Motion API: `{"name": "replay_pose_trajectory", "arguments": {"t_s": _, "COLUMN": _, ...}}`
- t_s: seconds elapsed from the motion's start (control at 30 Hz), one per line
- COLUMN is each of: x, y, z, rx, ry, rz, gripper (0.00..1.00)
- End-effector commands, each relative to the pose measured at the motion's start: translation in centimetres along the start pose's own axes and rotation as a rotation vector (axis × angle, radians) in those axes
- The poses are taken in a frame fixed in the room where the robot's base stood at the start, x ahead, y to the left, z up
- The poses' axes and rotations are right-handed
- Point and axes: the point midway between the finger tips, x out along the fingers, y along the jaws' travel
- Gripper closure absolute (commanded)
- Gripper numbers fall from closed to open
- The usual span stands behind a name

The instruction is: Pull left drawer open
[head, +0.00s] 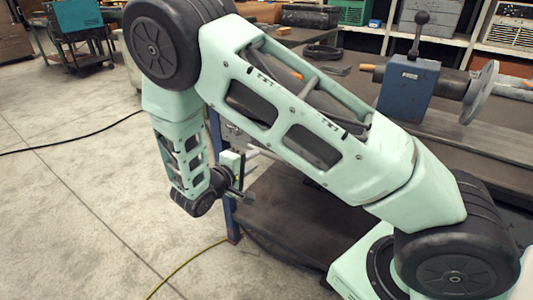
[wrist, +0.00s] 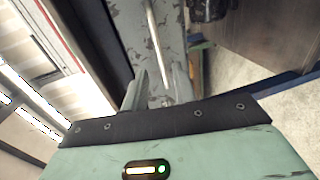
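In the wrist view, a scuffed grey drawer front (wrist: 177,38) fills the upper middle. A slim pale metal bar handle (wrist: 152,35) runs along it towards my gripper. My gripper (wrist: 162,80) has its two fingers apart, with the near end of the bar showing in the gap between them. I cannot tell whether either finger touches the bar. In the head view, my gripper (head: 246,172) is at the left end of the workbench, by its blue leg. My arm hides most of the drawer front there.
The dark workbench top (head: 470,135) carries a blue vise-like block (head: 407,90) and a flanged pipe (head: 480,92). A dark lower shelf (head: 290,205) lies below. A yellow cable (head: 188,262) runs on the floor. Concrete floor (head: 85,190) is open at the left.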

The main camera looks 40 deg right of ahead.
Motion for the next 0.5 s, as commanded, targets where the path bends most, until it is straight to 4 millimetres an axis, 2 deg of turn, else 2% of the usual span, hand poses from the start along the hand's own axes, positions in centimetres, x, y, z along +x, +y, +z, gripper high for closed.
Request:
{"name": "replay_pose_trajectory", "arguments": {"t_s": 0.03, "x": 1.2, "y": 0.0, "z": 0.1, "rx": 0.000, "ry": -0.005, "rz": 0.000, "gripper": 0.72}}
{"name": "replay_pose_trajectory", "arguments": {"t_s": 0.2, "x": 4.5, "y": 0.0, "z": 0.1, "rx": 0.000, "ry": -0.004, "rz": 0.000, "gripper": 0.72}}
{"name": "replay_pose_trajectory", "arguments": {"t_s": 0.33, "x": 6.4, "y": 0.0, "z": 0.1, "rx": 0.000, "ry": -0.004, "rz": 0.000, "gripper": 0.72}}
{"name": "replay_pose_trajectory", "arguments": {"t_s": 0.5, "x": 7.8, "y": 0.0, "z": 0.1, "rx": 0.000, "ry": -0.002, "rz": 0.000, "gripper": 0.72}}
